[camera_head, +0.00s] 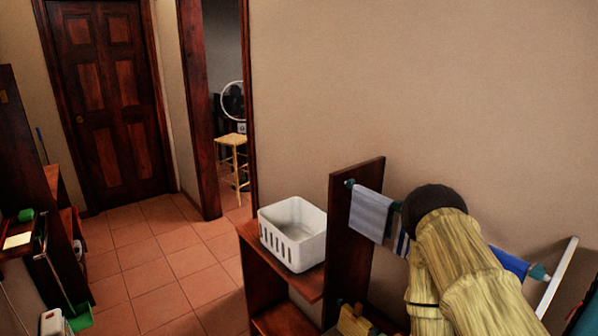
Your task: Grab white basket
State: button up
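The white basket (293,236) stands upright on a dark wooden shelf top (313,283), right of the picture's middle. It is a rectangular box with rounded corners and vertical slots in its front left side. Its top is open, and the part of the inside that shows looks empty. Nothing is touching it from above. My gripper does not show in this view, so its place relative to the basket and its state cannot be seen.
A tall dark wooden panel (352,240) rises just right of the basket. The tiled floor (160,262) left of the shelf is clear. A stool (232,141) stands beyond the doorway. Shelving (25,170) stands at far left.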

aim_at(293, 230)
jog(key=u, duration=0.3)
jog(key=k, duration=0.4)
jog(key=u, duration=1.45)
jog(key=i, duration=0.8)
jog(key=z, duration=0.95)
jog(key=i, duration=0.6)
jog(key=z, duration=0.75)
